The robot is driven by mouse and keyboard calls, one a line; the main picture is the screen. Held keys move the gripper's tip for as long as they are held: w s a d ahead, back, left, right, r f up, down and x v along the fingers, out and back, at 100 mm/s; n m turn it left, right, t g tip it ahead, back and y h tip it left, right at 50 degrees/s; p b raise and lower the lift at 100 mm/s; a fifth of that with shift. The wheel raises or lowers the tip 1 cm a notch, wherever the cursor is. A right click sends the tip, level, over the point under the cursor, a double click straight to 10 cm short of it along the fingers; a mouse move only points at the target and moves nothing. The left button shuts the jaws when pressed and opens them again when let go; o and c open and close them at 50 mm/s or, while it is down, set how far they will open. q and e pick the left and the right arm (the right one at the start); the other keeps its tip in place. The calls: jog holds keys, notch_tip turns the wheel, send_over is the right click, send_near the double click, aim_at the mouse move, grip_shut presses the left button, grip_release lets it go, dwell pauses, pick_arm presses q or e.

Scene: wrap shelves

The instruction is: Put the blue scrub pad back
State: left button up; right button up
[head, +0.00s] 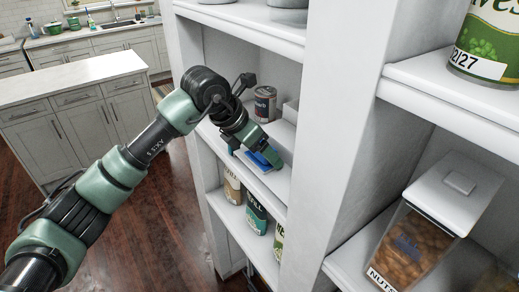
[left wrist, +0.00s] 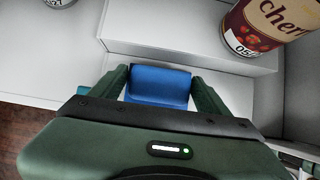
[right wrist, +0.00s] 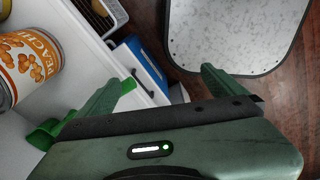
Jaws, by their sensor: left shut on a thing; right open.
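The blue scrub pad (left wrist: 158,85) is between the two fingers of my left gripper (left wrist: 160,92) in the left wrist view. In the head view the pad (head: 264,159) shows at my left gripper (head: 256,156), inside a middle shelf of the white unit. The gripper is shut on the pad, close above the shelf board. Whether the pad touches the board cannot be told. My right gripper (right wrist: 158,88) is open and empty in the right wrist view, beside another white shelf; it does not show in the head view.
A cherry can (left wrist: 268,28) stands on a raised white step (left wrist: 180,48) by the left gripper; the can (head: 264,103) also shows in the head view. Several packets (head: 256,212) stand one shelf below. A peach can (right wrist: 28,66) and a blue-white box (right wrist: 146,65) are near the right gripper.

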pick_arm(q)
jog(key=shift+s+d, duration=0.3)
jog(key=shift+d, duration=0.1)
jog(key=o, duration=1.1)
jog(key=shift+s+d+b, duration=0.1)
jog(key=shift+b, duration=0.2)
jog(key=o, duration=0.4)
jog(key=shift+w+a+f, duration=0.1)
jog(key=shift+w+a, duration=0.1)
jog(key=shift+a, duration=0.1)
jog(key=shift+s+d+r+p, duration=0.1)
jog(key=shift+r+p, duration=0.35)
jog(key=shift+p, duration=0.05)
jog(key=p+v, duration=0.2)
jog(key=v, duration=0.9)
jog(key=shift+s+r+p, duration=0.2)
jog(key=shift+p, duration=0.15)
pick_arm(e)
jog(key=r, duration=0.3)
jog(key=shift+s+d, duration=0.2)
jog(key=shift+d, duration=0.2)
pick_arm(q)
jog(key=shift+a, duration=0.25)
